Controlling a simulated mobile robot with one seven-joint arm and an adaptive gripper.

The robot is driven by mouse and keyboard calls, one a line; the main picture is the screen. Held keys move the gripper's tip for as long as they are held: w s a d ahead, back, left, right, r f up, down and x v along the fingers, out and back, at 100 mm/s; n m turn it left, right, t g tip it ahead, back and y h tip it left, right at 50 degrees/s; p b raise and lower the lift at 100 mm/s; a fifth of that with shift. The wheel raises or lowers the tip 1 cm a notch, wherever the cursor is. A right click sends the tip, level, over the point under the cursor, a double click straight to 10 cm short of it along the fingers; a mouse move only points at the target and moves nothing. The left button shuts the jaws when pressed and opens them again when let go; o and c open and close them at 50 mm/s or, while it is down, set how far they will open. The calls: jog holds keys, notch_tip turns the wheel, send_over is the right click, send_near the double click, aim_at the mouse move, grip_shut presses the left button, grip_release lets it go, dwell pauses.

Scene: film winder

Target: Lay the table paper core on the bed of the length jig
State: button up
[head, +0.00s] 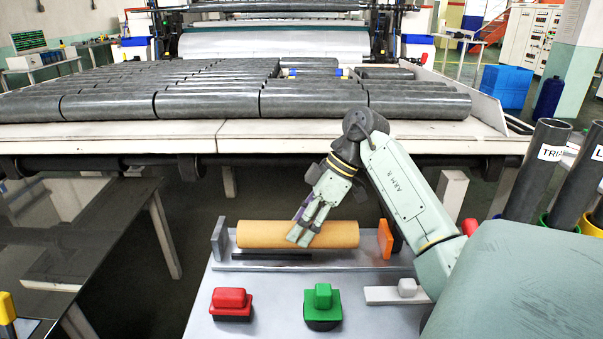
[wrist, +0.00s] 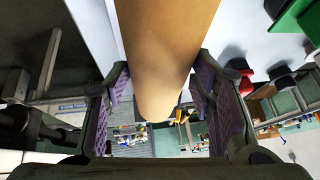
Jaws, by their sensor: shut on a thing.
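The table paper core (head: 270,234) is a plain tan tube, lying level and lengthwise along the length jig (head: 345,260). My gripper (head: 298,240) reaches down from behind right and is shut on the core near its middle. In the wrist view, the core (wrist: 165,50) passes between the two purple-padded fingers (wrist: 160,85). The core lies between the jig's grey end plate (head: 218,240) and its orange end plate (head: 385,240), with a gap at each end. I cannot tell whether the core touches the bed or hangs just above it.
A red button (head: 231,301) and a green button (head: 322,306) stand in front of the jig, with a pale block (head: 395,294) to their right. Tall dark tubes (head: 537,168) stand at right. Rows of dark rolls (head: 210,103) fill the table behind.

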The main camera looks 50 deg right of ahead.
jog(key=shift+f, duration=0.15)
jog(key=shift+f, duration=0.4)
jog(key=o, duration=1.3)
jog(key=shift+r, duration=0.1)
jog(key=v, duration=1.2)
jog(key=shift+f, duration=0.2)
